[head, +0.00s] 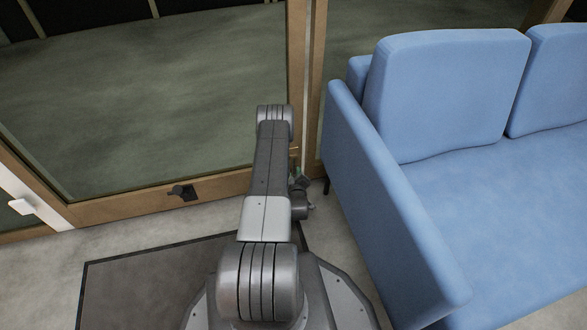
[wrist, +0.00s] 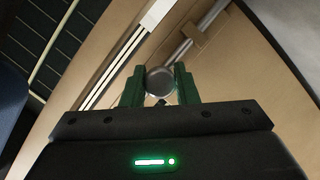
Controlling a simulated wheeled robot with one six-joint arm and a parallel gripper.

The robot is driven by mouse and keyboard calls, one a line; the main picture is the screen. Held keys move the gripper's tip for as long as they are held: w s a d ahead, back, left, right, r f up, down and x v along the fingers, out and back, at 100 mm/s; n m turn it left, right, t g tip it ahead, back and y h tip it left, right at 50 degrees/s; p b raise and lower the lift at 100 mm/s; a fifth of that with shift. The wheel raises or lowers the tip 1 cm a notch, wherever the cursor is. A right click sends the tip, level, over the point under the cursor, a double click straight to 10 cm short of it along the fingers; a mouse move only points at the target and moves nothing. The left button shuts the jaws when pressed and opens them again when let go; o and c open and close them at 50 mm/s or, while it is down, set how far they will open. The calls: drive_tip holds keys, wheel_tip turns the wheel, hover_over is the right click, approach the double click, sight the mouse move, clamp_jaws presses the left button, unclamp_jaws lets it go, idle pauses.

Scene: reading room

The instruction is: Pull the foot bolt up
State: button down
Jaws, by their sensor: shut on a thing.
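In the wrist view my gripper (wrist: 159,76) has its two green fingers on either side of a round grey knob of the foot bolt (wrist: 159,84) and is shut on it. The bolt's metal rod (wrist: 212,17) runs up to the right through a bracket on the wooden door frame. In the head view my gripper (head: 300,179) is low by the door's right post, partly hidden behind my arm. The bolt itself is mostly hidden there.
A glass door with a wooden frame (head: 120,208) stands ahead, with a dark fitting (head: 183,192) on its bottom rail. A blue sofa (head: 395,200) stands close on the right. A dark mat (head: 140,285) lies on the floor at left.

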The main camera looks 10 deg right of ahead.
wheel_tip(320, 180, up, 2)
drive_tip(key=shift+w+r, duration=0.1)
drive_tip(key=shift+w, duration=0.05)
drive_tip(key=shift+r, duration=0.2)
drive_tip(key=c, duration=1.1)
unclamp_jaws()
drive_tip(key=shift+r, duration=0.15)
drive_tip(key=shift+c, duration=0.2)
drive_tip(key=shift+s, duration=0.25)
